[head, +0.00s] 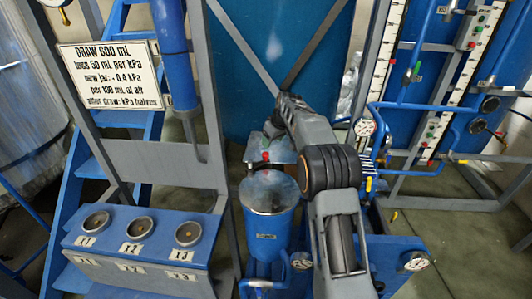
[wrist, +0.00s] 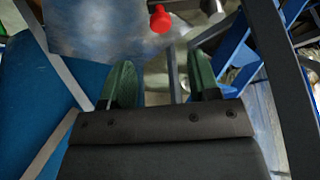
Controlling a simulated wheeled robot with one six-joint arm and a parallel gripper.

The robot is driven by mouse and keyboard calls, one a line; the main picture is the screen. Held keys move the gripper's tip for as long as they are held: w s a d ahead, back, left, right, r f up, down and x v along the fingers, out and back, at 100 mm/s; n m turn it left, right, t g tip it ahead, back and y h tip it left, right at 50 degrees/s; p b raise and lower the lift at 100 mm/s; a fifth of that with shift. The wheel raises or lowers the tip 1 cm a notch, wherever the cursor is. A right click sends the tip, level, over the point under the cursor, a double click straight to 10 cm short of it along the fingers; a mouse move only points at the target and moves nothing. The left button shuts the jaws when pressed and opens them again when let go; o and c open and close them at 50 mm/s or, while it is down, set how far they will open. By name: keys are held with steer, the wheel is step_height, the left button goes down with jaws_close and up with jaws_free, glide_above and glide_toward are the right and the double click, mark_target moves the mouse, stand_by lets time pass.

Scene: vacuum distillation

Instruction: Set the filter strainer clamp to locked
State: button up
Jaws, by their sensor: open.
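The filter strainer is a blue canister (head: 266,228) with a shiny metal lid (head: 268,192), standing in the middle of the head view. A red-tipped clamp handle (head: 265,157) shows at the far side of the lid. In the wrist view the red knob (wrist: 160,19) is near the top, beside a grey metal surface (wrist: 105,28) that looks like the lid. My gripper (wrist: 160,72) is open and empty, its two green fingers apart below the knob and not touching it. In the head view my arm hides most of the gripper. I cannot tell the clamp's exact position.
A blue box with several round sockets (head: 140,235) stands at left, below a white sign (head: 108,73). A large blue tank (head: 285,65) stands behind the strainer. Gauges (head: 365,127) and blue pipes crowd the right side. Grey frame bars pass close to my gripper.

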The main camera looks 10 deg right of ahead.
mark_target(266, 154)
steer(key=p+x, duration=0.1)
steer(key=x, duration=0.7)
steer(key=shift+w+f, duration=0.1)
steer(key=shift+f, duration=0.25)
steer(key=shift+c, duration=0.2)
steer(key=shift+a, duration=0.1)
jaws_close()
